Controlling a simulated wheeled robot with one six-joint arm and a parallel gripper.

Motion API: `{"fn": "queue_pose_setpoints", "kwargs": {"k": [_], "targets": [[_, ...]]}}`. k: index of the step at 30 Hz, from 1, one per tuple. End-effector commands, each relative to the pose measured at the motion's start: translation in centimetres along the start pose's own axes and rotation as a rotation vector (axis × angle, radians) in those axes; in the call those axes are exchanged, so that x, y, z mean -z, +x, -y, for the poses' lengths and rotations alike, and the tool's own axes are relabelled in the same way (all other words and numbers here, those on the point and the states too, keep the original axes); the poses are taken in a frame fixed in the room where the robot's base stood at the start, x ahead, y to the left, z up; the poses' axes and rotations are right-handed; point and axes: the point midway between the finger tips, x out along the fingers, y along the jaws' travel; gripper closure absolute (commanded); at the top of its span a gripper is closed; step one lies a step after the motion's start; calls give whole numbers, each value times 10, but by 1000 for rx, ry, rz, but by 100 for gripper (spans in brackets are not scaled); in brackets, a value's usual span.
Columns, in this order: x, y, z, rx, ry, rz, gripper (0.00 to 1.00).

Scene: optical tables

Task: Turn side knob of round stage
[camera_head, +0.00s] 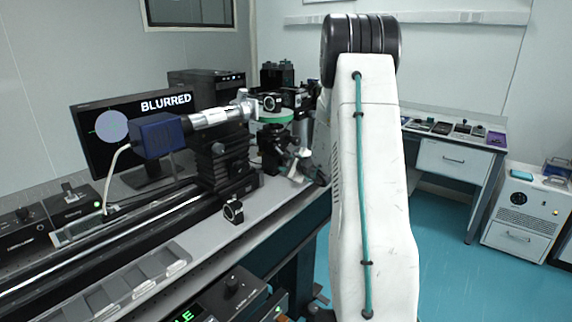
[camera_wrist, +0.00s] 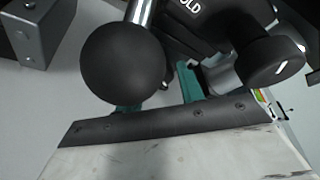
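A black ball on a metal rod (camera_wrist: 122,64) is at the upper left. My gripper (camera_wrist: 162,94) shows two teal fingers apart, with nothing visible between them. The ball hides part of the left finger. The right finger is left of the marked knob, apart from it.
A blue camera (camera_head: 158,136) with a silver tube points at the stage. A monitor (camera_head: 110,125) reads "BLURRED". A small black mount (camera_head: 233,210) stands on the table's front. In the wrist view, a grey block (camera_wrist: 38,35) is at the upper left.

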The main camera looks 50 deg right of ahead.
Motion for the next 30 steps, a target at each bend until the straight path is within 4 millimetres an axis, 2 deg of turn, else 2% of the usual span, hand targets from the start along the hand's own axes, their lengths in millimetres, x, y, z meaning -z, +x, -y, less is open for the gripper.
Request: {"fn": "queue_pose_setpoints", "kwargs": {"k": [6, 7, 10, 11, 27, 28, 30], "targets": [[0, 1, 0, 0, 0, 0, 62], [0, 1, 0, 0, 0, 0, 65], [0, 1, 0, 0, 0, 0, 93], [0, 1, 0, 0, 0, 1, 95], [-1, 0, 1, -23, 56, 2, 94], [-1, 0, 1, -23, 56, 2, 63], [-1, 0, 1, -23, 56, 1, 62]]}}
